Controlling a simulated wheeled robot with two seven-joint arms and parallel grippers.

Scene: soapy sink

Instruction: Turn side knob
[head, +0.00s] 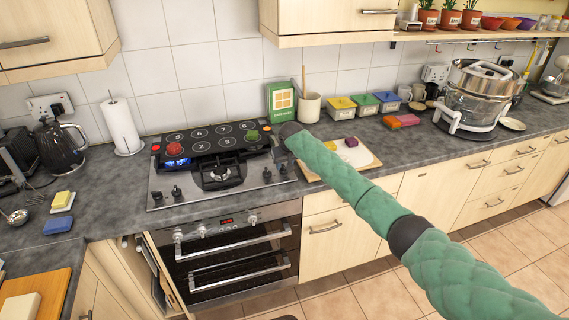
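The steel hob (240,185) is set in the grey counter above the oven. Small dark knobs stand on its front left (176,191) and on its right side (267,175). The oven front has silver knobs, one at the left (178,235) and one at the right (252,219). My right arm, in a green sleeve, reaches in from the lower right. My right gripper (279,153) is small and dark near the hob's right edge, above the right knobs. Its fingers are hard to make out, and I cannot tell whether it touches anything. My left gripper is not in view.
A black panel with numbered rings (212,138) lies across the back of the hob, with a red piece (174,149) and a green piece (252,135) on it. A kettle (60,147) and paper roll (122,127) stand left. A board (367,160) lies right of the hob.

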